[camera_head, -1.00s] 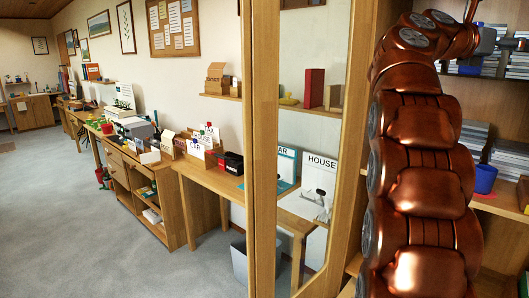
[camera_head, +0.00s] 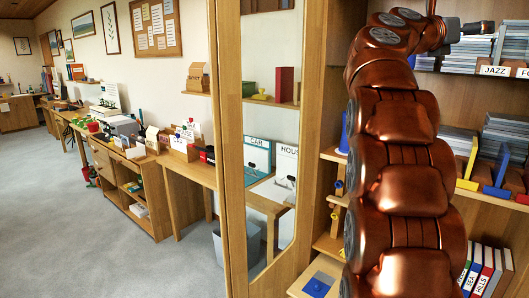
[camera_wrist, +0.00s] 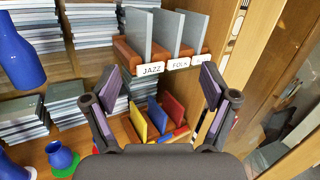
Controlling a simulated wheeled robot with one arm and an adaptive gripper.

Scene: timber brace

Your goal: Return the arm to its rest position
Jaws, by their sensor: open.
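My copper-coloured arm fills the right of the head view, raised in front of a wooden shelf unit. In the wrist view my gripper (camera_wrist: 164,112) is open, with its two fingers wide apart and nothing between them. Beyond the fingers is a shelf with upright grey sleeves (camera_wrist: 168,32) behind labels reading JAZZ (camera_wrist: 152,69) and FOLK (camera_wrist: 180,64). Below them stand yellow, blue and red dividers (camera_wrist: 158,117). In the head view the arm's end reaches toward the upper shelf, and the fingertips are too unclear to make out there.
A wooden-framed glass door (camera_head: 232,150) stands left of my arm. Stacked sleeves (camera_head: 470,52) and books (camera_head: 480,270) fill the shelves. A blue vase (camera_wrist: 18,55) and a smaller blue vessel (camera_wrist: 60,155) show in the wrist view. Grey floor (camera_head: 70,230) is open at the left.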

